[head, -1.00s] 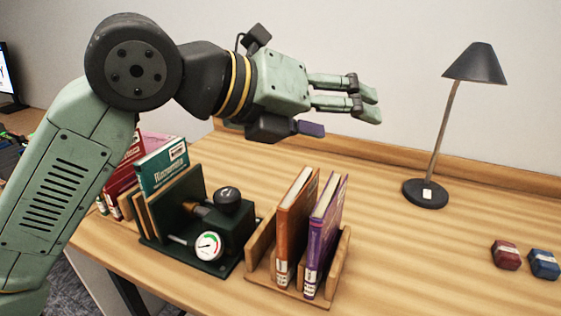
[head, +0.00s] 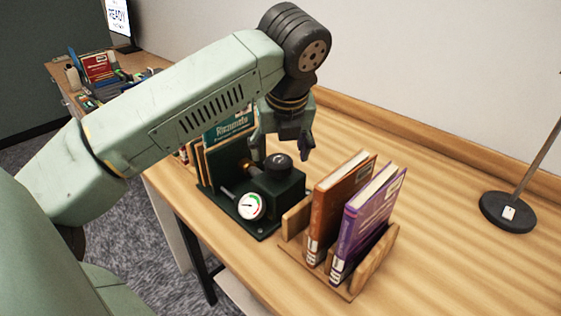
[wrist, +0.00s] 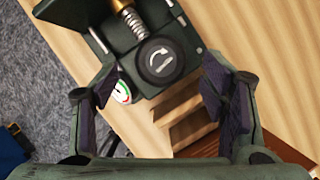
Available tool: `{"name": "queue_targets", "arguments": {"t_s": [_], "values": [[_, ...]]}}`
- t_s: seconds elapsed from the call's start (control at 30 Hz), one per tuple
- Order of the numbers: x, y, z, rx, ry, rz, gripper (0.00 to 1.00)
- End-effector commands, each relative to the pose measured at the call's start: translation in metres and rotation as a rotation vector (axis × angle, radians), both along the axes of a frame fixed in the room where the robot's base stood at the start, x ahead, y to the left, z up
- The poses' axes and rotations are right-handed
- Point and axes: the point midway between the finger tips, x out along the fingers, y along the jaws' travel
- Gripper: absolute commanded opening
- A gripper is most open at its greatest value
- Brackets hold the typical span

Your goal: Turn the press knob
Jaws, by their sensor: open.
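The press (head: 265,195) is a dark green block on a base plate on the wooden table, with a round white dial gauge (head: 251,206) at its front. Its black round knob (head: 278,166) is on top. In the wrist view the knob (wrist: 161,60) shows a white curved arrow and lies ahead of the fingers, above centre. My gripper (head: 283,148) points down just above and behind the knob. In the wrist view my gripper (wrist: 165,95) is open, its dark padded fingers apart on either side, with nothing between the tips. It appears apart from the knob.
A wooden book rack (head: 290,222) with an orange book (head: 335,205) and a purple book (head: 365,225) stands right of the press. Green-covered books (head: 228,132) stand close on its left. A lamp base (head: 508,212) is far right. The table between is clear.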

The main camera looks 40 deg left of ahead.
Motion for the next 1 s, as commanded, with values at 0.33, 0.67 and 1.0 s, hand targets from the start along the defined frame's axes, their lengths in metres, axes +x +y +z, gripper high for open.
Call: {"name": "queue_targets", "arguments": {"t_s": [0.33,0.67,1.0], "values": [[0.009,0.009,-0.03,0.0,-0.001,-0.004,0.66],[0.009,0.009,-0.03,0.001,-0.001,-0.002,0.61],[0.009,0.009,-0.03,0.001,-0.001,-0.002,0.38]]}}
